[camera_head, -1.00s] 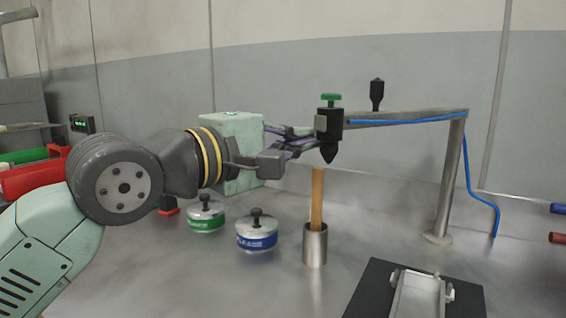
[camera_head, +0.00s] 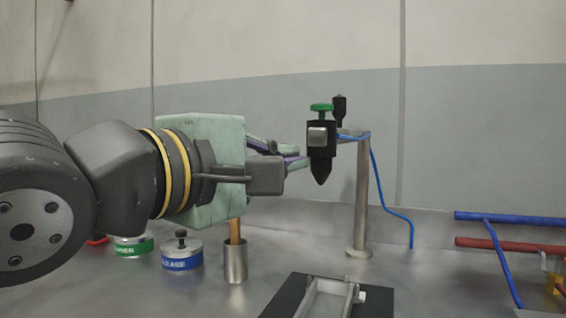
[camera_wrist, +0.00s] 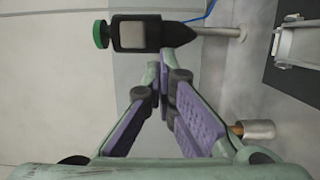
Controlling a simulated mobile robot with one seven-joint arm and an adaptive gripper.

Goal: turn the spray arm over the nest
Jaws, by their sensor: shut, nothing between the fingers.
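The spray arm (camera_head: 351,135) is a metal pipe on an upright post (camera_head: 361,205). Its end carries a black nozzle (camera_head: 321,168) with a green knob, pointing down. The nest appears to be the metal fixture (camera_head: 341,288) on a black mat; it also shows in the wrist view (camera_wrist: 299,42). In the head view the nozzle is above and behind the fixture. My gripper (camera_head: 303,163) is shut and empty, its tips beside the nozzle's left side. In the wrist view the fingertips (camera_wrist: 164,75) meet close to the nozzle body (camera_wrist: 133,34); contact is unclear.
A metal cup (camera_head: 236,265) with a wooden stick stands below my gripper. Green-labelled (camera_head: 134,247) and blue-labelled (camera_head: 182,258) tins stand left of it. Blue (camera_head: 510,217) and red pipes are at right.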

